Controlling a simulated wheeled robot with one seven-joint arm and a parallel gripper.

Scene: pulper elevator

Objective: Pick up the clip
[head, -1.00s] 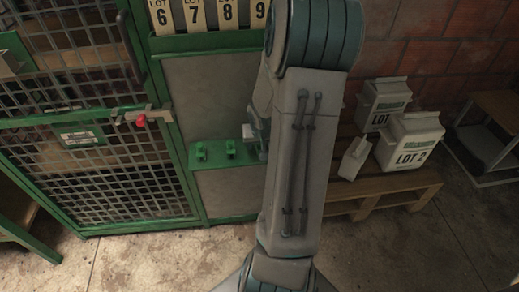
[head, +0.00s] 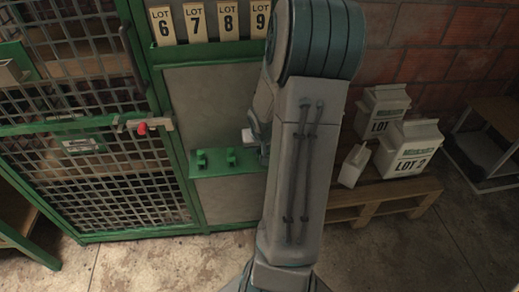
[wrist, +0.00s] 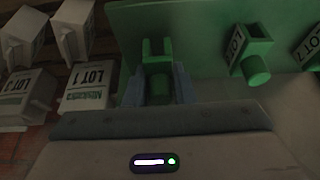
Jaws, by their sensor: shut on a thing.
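A green clip (wrist: 157,86) is held between the two fingers of my gripper (wrist: 159,88) in the wrist view. The fingers are shut on it, and its forked top shows above them. Behind it is a green panel or ledge. I cannot tell whether the clip touches it. In the head view my gripper (head: 259,137) is mostly hidden behind my arm, near the right end of the green ledge (head: 215,170). Two other green clips, a left one (head: 201,159) and a right one (head: 231,157), stand on that ledge. Another green clip (wrist: 251,56) with a lot label shows in the wrist view.
A rack of lot cards (head: 212,24) is above the ledge. A mesh gate (head: 95,165) with a red-knobbed latch (head: 142,128) is at left. Lot bags (head: 408,150) stand on a wooden pallet (head: 385,196) at right. Open floor (head: 160,270) lies in front.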

